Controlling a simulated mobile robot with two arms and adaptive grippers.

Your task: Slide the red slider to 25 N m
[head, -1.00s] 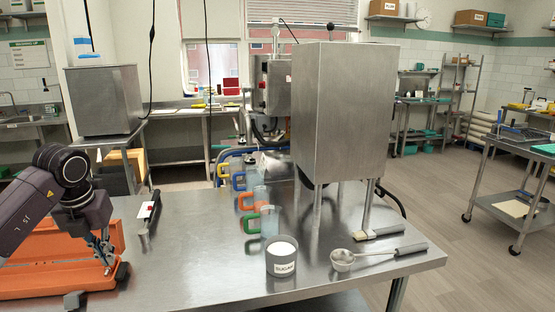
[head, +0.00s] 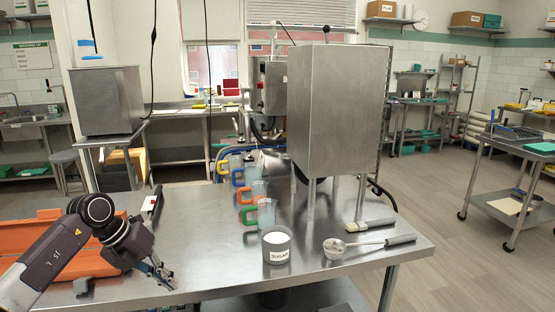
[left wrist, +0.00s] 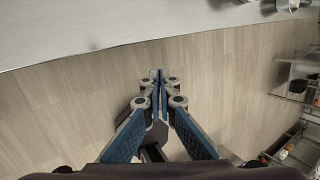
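A dark bar-shaped tool (head: 152,202) lies on the left part of the steel table, with a white face and a small red part (head: 149,206) that may be the red slider. Its scale marks are too small to read. My left gripper (head: 162,276) is near the table's front edge, to the right of the open orange case and apart from the tool. In the left wrist view the fingertips (left wrist: 159,76) are together with nothing between them, above the floor beside the table edge. My right gripper is not in view.
The orange case (head: 80,258) lies at the table's left. A sugar cup (head: 277,246), a measuring scoop (head: 335,248), a brush (head: 372,224) and several coloured-handled jugs stand to the right, beside the steel depositor (head: 335,115). The table's front middle is clear.

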